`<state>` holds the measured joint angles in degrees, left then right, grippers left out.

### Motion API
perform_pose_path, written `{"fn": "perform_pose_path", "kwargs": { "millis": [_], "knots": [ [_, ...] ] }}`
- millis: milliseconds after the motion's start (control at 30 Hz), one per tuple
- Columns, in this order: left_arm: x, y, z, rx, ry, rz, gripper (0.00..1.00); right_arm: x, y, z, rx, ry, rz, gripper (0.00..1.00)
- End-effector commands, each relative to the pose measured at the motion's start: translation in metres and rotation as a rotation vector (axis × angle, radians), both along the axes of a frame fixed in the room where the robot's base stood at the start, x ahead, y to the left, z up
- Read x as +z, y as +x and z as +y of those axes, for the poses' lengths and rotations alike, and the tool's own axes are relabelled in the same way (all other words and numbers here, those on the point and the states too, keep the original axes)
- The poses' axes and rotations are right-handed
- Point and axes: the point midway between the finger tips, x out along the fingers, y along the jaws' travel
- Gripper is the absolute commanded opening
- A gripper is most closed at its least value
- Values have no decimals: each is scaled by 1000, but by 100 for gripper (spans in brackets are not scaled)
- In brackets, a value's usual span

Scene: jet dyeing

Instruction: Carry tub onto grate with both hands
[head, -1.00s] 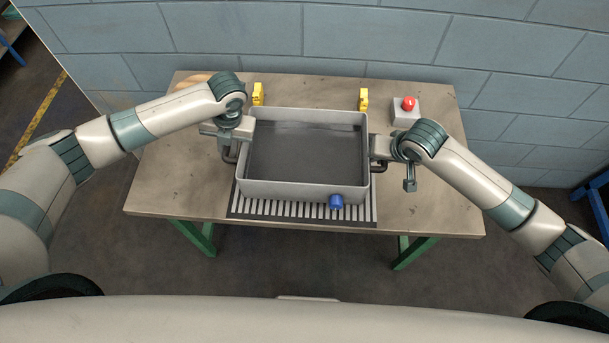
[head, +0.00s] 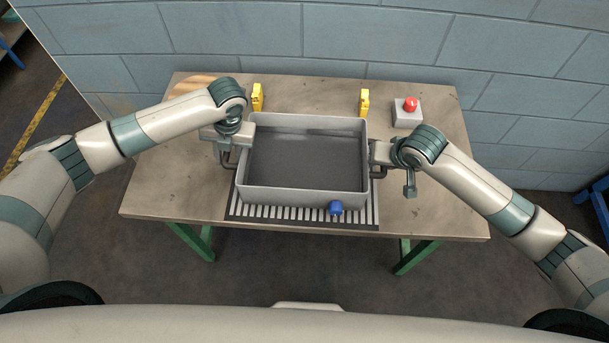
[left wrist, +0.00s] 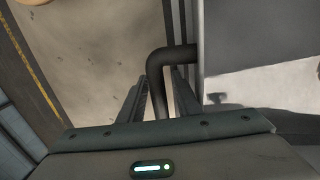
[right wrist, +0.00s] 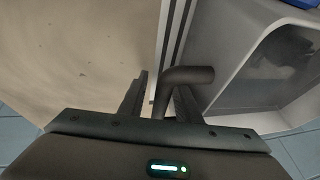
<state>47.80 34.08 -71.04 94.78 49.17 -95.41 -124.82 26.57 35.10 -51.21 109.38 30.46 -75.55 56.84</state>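The grey open tub (head: 245,178), with a blue knob (head: 335,208) low on its front wall, is level over the striped grate (head: 290,213). The grate's front strip shows; the tub hides the rest. I cannot tell whether the tub touches it. My left gripper (head: 226,146) is at the tub's left side, its fingers around the dark bent handle (left wrist: 158,70). My right gripper (head: 384,158) is at the right side, its fingers around the other handle (right wrist: 188,75). Both grippers look closed on the handles, though the wrist views partly hide the contact.
The table (head: 160,190) has bare surface left and right of the tub. Two yellow blocks (head: 257,98) (head: 364,102) stand behind the tub. A grey box with a red button (head: 410,105) stands at the back right. A block wall (head: 400,40) rises behind the table.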

Motion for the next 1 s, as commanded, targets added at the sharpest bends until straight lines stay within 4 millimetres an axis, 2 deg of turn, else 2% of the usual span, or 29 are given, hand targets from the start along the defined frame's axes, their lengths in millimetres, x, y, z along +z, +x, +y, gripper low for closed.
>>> {"fn": "perform_pose_path", "kwargs": {
  "millis": [167, 633, 800, 1000],
  "knots": [
    [12, 1, -4, -2, -4, -3, 32, 1, 0, 2, 2, 5, -1, 32],
    [67, 1, -14, -2, -3, -3, 32, 1, 0, 2, 1, 5, -2, 32],
    [76, 1, -16, -1, -1, -1, 32, 1, 0, 2, 1, 5, -2, 32],
    [77, 0, -16, 0, -1, 0, 32, 1, 0, 1, 1, 3, -1, 32]
  ]
}}
